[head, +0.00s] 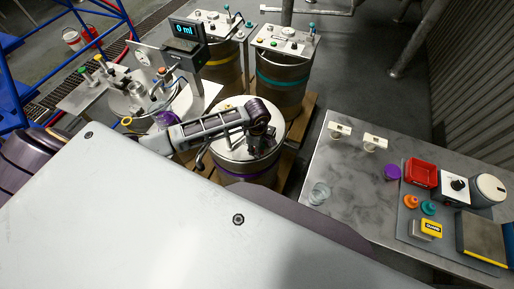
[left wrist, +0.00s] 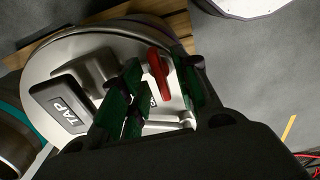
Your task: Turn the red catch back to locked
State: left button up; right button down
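The red catch (left wrist: 158,74) is on the drum lid (left wrist: 72,52), beside a black block marked TAP (left wrist: 68,103). In the left wrist view it shows between the two green-padded fingers of my left gripper (left wrist: 160,95). The fingers stand apart, with a gap beside the catch; whether either one touches it I cannot tell. In the head view my left gripper (head: 256,150) is over the top of the drum with the purple band (head: 243,178), and it hides the catch there. My right gripper is not in view.
Drums with a yellow band (head: 220,62) and a teal band (head: 283,76) stand behind. A metal table (head: 340,165) on the right carries a red tray (head: 421,173), a purple cup (head: 392,172) and a clear glass (head: 319,192). A display (head: 186,30) stands at the back left.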

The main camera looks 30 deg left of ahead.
pick_arm(q)
grip_shut()
